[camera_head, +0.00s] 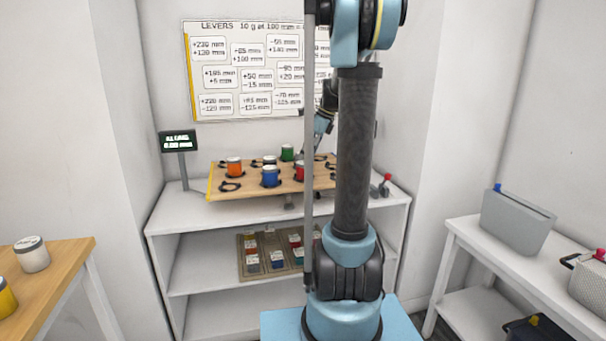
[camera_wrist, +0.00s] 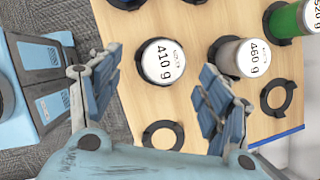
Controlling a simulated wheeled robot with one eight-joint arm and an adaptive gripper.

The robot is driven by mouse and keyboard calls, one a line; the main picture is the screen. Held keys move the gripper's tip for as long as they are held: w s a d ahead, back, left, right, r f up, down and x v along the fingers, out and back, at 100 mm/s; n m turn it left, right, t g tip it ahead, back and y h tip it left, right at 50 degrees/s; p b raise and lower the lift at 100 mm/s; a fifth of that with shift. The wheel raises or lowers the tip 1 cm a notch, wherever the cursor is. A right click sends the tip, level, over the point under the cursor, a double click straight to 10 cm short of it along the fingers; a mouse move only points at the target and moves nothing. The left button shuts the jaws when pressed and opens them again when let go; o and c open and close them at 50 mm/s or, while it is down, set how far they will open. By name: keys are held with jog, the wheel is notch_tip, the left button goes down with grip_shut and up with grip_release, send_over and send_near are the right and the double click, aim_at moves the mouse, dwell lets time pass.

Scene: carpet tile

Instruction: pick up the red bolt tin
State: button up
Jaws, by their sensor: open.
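A red tin (camera_head: 299,172) stands on the wooden board in the head view, partly hidden by a thin pole in front. My gripper (camera_wrist: 160,88) is open and empty, its two blue-padded fingers spread above the board. In the wrist view a tin with a white "410 g" lid (camera_wrist: 163,61) lies between and just beyond the fingertips. It is seen from above and its side colour is not clear, so I cannot tell for sure that it is the red one. In the head view the gripper end is mostly hidden behind my arm.
Empty black rings (camera_wrist: 163,136) lie on the board. Orange (camera_head: 234,168) and blue (camera_head: 270,177) tins share the board (camera_head: 250,191). A display (camera_head: 178,143) stands at its left.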

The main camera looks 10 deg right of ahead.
aim_at(303, 166)
jog(key=shift+w+d+x, duration=0.15)
jog(key=shift+x, duration=1.65)
jog(key=shift+w+d+x, duration=0.1)
jog(key=shift+d+x, duration=0.05)
jog(key=shift+x, duration=1.6)
jog(key=shift+f, duration=0.1)
jog(key=c, duration=1.5)
jog(key=shift+o, duration=0.2)
